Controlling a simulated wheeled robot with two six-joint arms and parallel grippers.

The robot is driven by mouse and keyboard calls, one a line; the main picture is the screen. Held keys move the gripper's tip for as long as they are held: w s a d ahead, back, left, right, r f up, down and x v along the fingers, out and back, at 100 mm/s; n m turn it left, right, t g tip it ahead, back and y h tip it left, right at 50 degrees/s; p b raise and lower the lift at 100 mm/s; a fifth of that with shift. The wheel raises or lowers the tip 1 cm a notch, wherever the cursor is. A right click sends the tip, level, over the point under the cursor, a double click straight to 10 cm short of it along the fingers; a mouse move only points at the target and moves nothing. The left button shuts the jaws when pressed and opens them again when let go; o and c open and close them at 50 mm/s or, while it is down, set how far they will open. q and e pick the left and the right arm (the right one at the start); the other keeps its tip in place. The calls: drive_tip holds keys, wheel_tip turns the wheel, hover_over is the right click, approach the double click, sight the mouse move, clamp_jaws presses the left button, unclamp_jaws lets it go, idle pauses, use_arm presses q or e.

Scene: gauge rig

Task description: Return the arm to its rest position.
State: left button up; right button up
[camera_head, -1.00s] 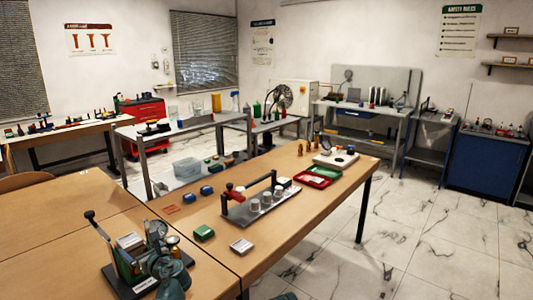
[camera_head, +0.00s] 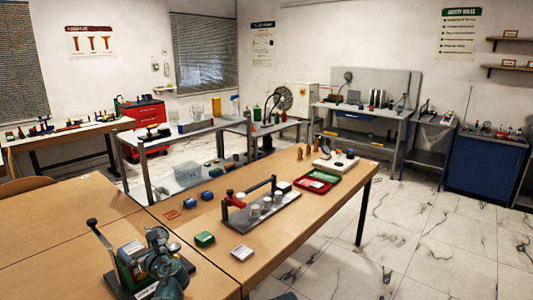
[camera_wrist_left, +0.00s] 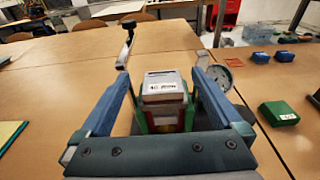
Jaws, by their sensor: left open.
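My left gripper (camera_head: 160,240) is at the lower left of the head view, over the near table. In the left wrist view its two blue-grey fingers (camera_wrist_left: 162,68) are spread apart. A pale block with a printed label (camera_wrist_left: 163,86) shows between them, in a green and red holder (camera_wrist_left: 170,118). I cannot tell whether the fingers touch it. The holder belongs to a dark-based stand with a black-knobbed lever (camera_head: 92,222), partly hidden behind my gripper in the head view. A round dial (camera_wrist_left: 220,78) shows beside the right finger. My right gripper is not in view.
On the table (camera_head: 330,215) to the right are a green box (camera_head: 204,239), a white-topped block (camera_head: 242,252), two blue blocks, a grey rig with white cylinders (camera_head: 262,208), and a red-and-green tray (camera_head: 317,181). The left tabletop (camera_head: 60,215) is mostly clear.

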use_arm(q)
drive_tip(key=f+v, duration=0.1)
drive_tip(key=v, duration=0.9)
wheel_tip(320, 180, down, 6)
drive_tip(key=w+d+b, duration=0.1)
drive_tip(key=d+b, duration=0.1)
drive_tip(key=b, duration=0.3)
drive_tip(key=shift+w+b, duration=0.3)
